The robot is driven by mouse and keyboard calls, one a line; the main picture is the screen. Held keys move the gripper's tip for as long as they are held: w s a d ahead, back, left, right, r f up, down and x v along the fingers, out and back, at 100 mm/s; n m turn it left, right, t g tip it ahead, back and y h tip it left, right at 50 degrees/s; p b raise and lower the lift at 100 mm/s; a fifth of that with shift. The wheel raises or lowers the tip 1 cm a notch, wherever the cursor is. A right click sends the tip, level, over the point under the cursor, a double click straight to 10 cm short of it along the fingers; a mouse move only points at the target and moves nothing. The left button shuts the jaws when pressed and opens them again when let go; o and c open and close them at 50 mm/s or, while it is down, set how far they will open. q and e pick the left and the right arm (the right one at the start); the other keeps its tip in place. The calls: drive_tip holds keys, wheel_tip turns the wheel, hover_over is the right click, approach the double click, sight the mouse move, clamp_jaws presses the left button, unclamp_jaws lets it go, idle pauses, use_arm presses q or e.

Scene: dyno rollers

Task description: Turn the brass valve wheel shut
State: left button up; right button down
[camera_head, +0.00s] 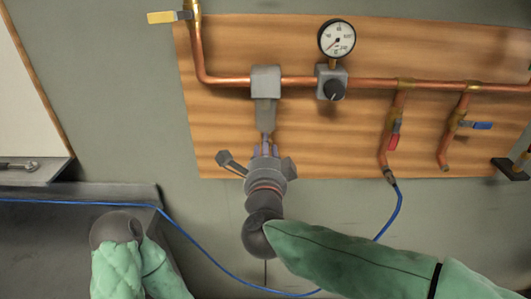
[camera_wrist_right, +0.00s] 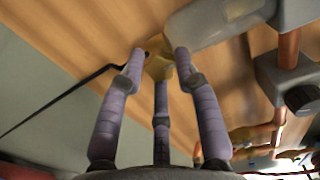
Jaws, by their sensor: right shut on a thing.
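The brass valve wheel (camera_wrist_right: 157,66) shows in the right wrist view as a small yellow-brass piece between my fingertips. Most of it is covered by the fingers, so I cannot tell how far it is turned. In the head view it is hidden by my right gripper (camera_head: 266,150), just below a grey fitting (camera_head: 266,110) that hangs from the copper pipe (camera_head: 225,80). My right gripper's three purple-grey fingers are closed around the wheel. Of my left arm only the forearm and dark wrist show at the lower left; its gripper is not seen.
A pressure gauge (camera_head: 337,38) and a grey box with a black knob (camera_head: 333,89) sit right of the fitting. Red-handled (camera_head: 394,139) and blue-handled (camera_head: 482,126) valves hang further right. A yellow-handled valve (camera_head: 165,17) is upper left. A blue hose (camera_head: 190,239) crosses below.

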drive_tip(key=shift+f, duration=0.1)
idle(0.4)
drive_tip(key=c, duration=0.9)
unclamp_jaws()
drive_tip(key=s, duration=1.2)
